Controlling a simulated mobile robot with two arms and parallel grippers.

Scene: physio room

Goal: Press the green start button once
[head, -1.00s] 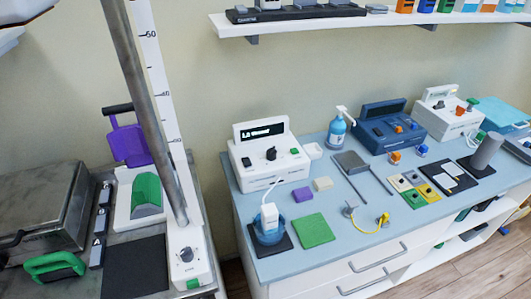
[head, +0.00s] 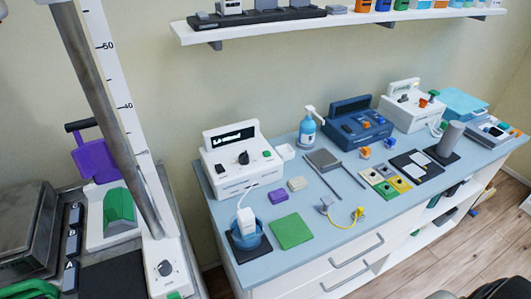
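A white device (head: 240,165) with a dark display and a black knob stands at the back left of the light blue counter. A small green button (head: 266,154) sits on its sloped front panel, right of the knob. Nothing touches this button. I cannot read a start label on it. Another green part (head: 174,296) shows at the base of the white measuring column, cut by the lower edge. No gripper fingers show in the head view.
The counter (head: 330,245) holds a blue cup (head: 247,243) with a white probe, a green pad (head: 292,231), a blue pump bottle (head: 307,129) and a dark blue device (head: 355,122). A wall shelf (head: 330,22) hangs above.

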